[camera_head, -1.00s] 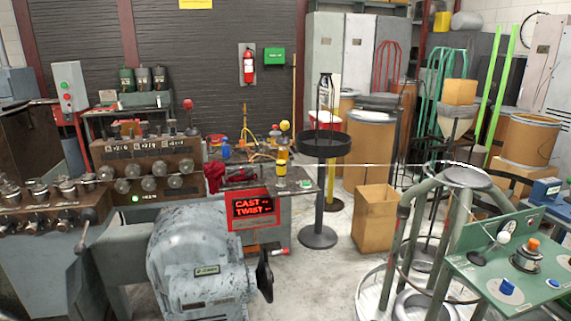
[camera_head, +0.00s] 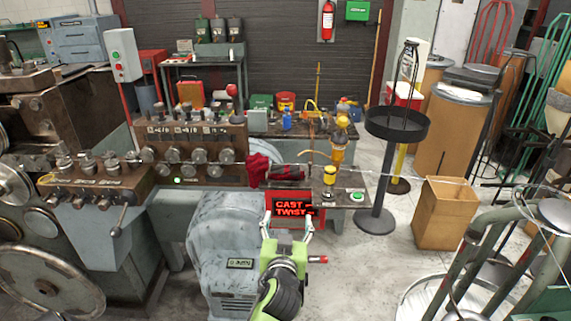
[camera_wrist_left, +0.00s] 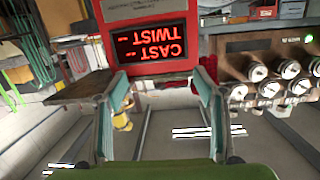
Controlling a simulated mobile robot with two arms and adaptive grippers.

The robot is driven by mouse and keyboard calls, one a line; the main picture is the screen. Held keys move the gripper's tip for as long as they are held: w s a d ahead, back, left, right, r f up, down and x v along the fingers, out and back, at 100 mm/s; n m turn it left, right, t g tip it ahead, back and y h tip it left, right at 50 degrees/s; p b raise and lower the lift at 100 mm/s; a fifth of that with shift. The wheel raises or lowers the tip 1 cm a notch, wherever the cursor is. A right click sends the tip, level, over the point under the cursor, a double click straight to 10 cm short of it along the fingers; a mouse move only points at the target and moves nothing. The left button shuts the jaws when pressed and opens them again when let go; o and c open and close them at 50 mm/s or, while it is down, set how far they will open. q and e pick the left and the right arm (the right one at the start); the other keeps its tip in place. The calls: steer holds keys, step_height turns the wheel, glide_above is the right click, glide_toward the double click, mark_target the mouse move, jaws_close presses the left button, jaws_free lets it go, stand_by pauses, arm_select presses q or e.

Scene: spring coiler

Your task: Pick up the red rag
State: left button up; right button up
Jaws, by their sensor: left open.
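The red rag (camera_head: 258,168) is a dark red crumpled cloth at the left end of the small bench, beside the brown gauge panel, in the head view. My left gripper (camera_head: 288,227) is open and empty, in front of and below the red CAST TWIST display. It is nearer to me than the rag and a little right of it. In the left wrist view its two fingers (camera_wrist_left: 163,85) stand apart, with the display upside down beyond them. My right gripper is not in view.
The red display box (camera_head: 291,205) stands between the gripper and the bench. A grey motor housing (camera_head: 222,250) is left of my arm. A yellow-topped bottle (camera_head: 329,178) and a green button (camera_head: 357,196) are on the bench's right part. A black round stand (camera_head: 377,220) is farther right.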

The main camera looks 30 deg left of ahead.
arm_select(q)
steer(key=n+t+y, duration=0.1)
steer(key=y, duration=0.1)
glide_toward(285, 168)
steer(key=x, duration=0.1)
steer(key=p+x, duration=0.1)
steer(key=x, duration=0.1)
steer(key=p+x, duration=0.1)
steer(key=x, duration=0.1)
steer(key=shift+w+d+f, duration=0.1)
steer(key=shift+w+f, duration=0.1)
steer(key=shift+f, duration=0.1)
steer(key=shift+w+a, duration=0.3)
steer(key=shift+w, duration=0.1)
steer(key=p+x, duration=0.1)
steer(key=x, duration=0.2)
steer(key=p+x, duration=0.1)
steer(key=shift+a+r+p, duration=0.15)
steer(key=shift+r+p, duration=0.15)
steer(key=shift+w+a+f, duration=0.1)
steer(key=shift+w+a, duration=0.15)
steer(key=shift+w, duration=0.2)
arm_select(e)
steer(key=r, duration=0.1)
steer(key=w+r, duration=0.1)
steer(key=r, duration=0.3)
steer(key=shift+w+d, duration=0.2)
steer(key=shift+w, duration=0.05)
arm_select(q)
steer(key=shift+c, duration=0.4)
